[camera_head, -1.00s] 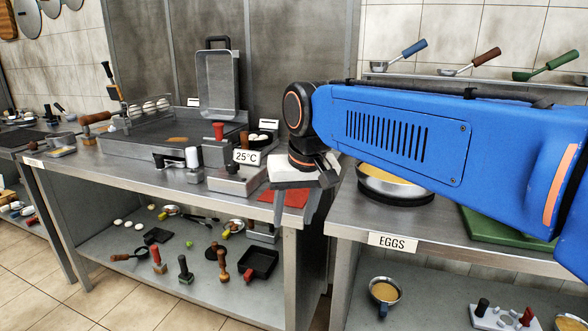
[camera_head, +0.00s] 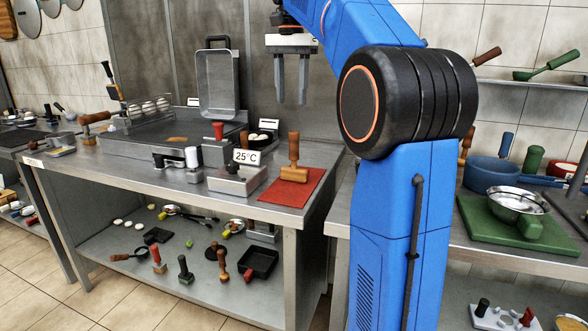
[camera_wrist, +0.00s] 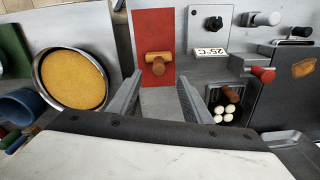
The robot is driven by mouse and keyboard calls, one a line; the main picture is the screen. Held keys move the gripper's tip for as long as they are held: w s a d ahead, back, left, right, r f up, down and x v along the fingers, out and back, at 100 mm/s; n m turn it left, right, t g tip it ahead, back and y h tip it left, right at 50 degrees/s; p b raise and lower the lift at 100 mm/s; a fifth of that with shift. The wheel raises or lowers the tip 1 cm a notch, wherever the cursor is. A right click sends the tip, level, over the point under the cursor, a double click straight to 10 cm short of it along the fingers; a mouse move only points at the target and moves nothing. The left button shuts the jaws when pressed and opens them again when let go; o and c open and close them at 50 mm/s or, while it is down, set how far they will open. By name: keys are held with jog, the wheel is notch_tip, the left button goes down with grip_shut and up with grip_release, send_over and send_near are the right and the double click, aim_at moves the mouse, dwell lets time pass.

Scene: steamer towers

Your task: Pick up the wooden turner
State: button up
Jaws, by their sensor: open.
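A wooden tool with an upright handle (camera_head: 293,150), which looks like the wooden turner, stands on the red mat (camera_head: 318,178) at the counter's right end. In the wrist view the tool (camera_wrist: 158,60) is seen from above on the red mat (camera_wrist: 153,20). My gripper (camera_head: 291,98) is raised above the mat, its fingers pointing down, apart and empty. In the wrist view the gripper (camera_wrist: 158,85) has the tool just beyond its fingertips in the picture, not between them.
A 25°C unit (camera_head: 238,180) stands left of the mat, with a griddle (camera_head: 135,150) further left. A round pan (camera_wrist: 72,80) is across a gap. The lower shelf (camera_head: 125,285) holds several tools. The counter's front edge is close to the mat.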

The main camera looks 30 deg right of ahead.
jog(key=w+d, duration=0.1)
send_near(295, 148)
jog(key=shift+m, duration=0.3)
jog(key=f, duration=0.1)
jog(key=w+f, duration=0.1)
jog(key=f, duration=0.1)
jog(key=w+f, duration=0.1)
jog(key=f, duration=0.1)
jog(key=shift+d+f, duration=0.2)
jog(key=shift+s+d+f, duration=0.15)
jog(key=shift+f, duration=2.5)
grip_shut()
